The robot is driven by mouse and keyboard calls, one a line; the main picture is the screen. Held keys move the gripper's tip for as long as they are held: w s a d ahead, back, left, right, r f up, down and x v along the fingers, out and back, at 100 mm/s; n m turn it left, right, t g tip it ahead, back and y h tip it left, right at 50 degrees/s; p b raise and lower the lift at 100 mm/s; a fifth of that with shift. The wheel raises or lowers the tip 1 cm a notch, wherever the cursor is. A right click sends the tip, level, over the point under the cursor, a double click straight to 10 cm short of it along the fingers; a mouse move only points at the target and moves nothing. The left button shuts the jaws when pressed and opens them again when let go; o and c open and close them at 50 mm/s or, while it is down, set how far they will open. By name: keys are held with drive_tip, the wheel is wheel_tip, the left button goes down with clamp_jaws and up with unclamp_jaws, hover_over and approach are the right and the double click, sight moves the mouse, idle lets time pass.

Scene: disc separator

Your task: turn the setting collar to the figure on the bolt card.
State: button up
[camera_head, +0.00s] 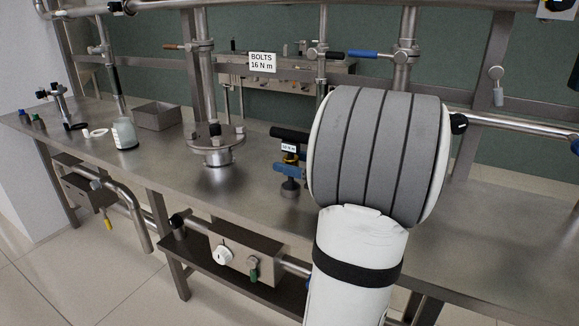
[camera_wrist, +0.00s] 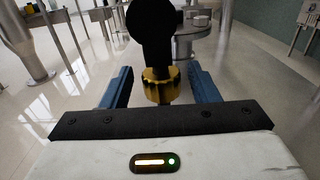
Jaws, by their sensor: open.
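The bolt card (camera_head: 263,62) at the back of the bench reads "BOLTS 16 N m". A black tool (camera_head: 290,133) stands on the bench just left of my arm, and a small label (camera_head: 289,147) on it is too small to read surely. In the wrist view, its yellow, ridged setting collar (camera_wrist: 160,88) lies between the blue fingers of my gripper (camera_wrist: 159,76). The gripper is open, with a gap on each side of the collar. In the head view my arm hides most of the gripper. Any marks on the collar are not readable.
A flanged steel pipe fitting (camera_head: 217,145) stands on the bench left of the tool. Farther left are a grey tray (camera_head: 158,115), a glass jar (camera_head: 124,134) and a white ring (camera_head: 96,132). Upright pipes and a rail run along the back. Bare bench lies between tool and fitting.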

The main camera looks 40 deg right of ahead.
drive_tip(key=shift+w, duration=0.1)
drive_tip(key=shift+c, duration=0.4)
drive_tip(key=c, duration=0.9)
drive_tip(key=shift+a+r+m+t+h+p, duration=0.2)
drive_tip(key=shift+m+t+h+p, duration=0.2)
drive_tip(key=shift+m+h+p, duration=0.45)
drive_tip(key=m+h, duration=0.1)
drive_tip(key=h, duration=0.2)
drive_tip(key=m+h+b, duration=0.1)
drive_tip(key=h, duration=0.1)
drive_tip(key=shift+d+f+m+t, duration=0.1)
drive_tip(key=shift+f+m+t, duration=0.15)
drive_tip(key=shift+m+t, duration=0.1)
drive_tip(key=o, duration=1)
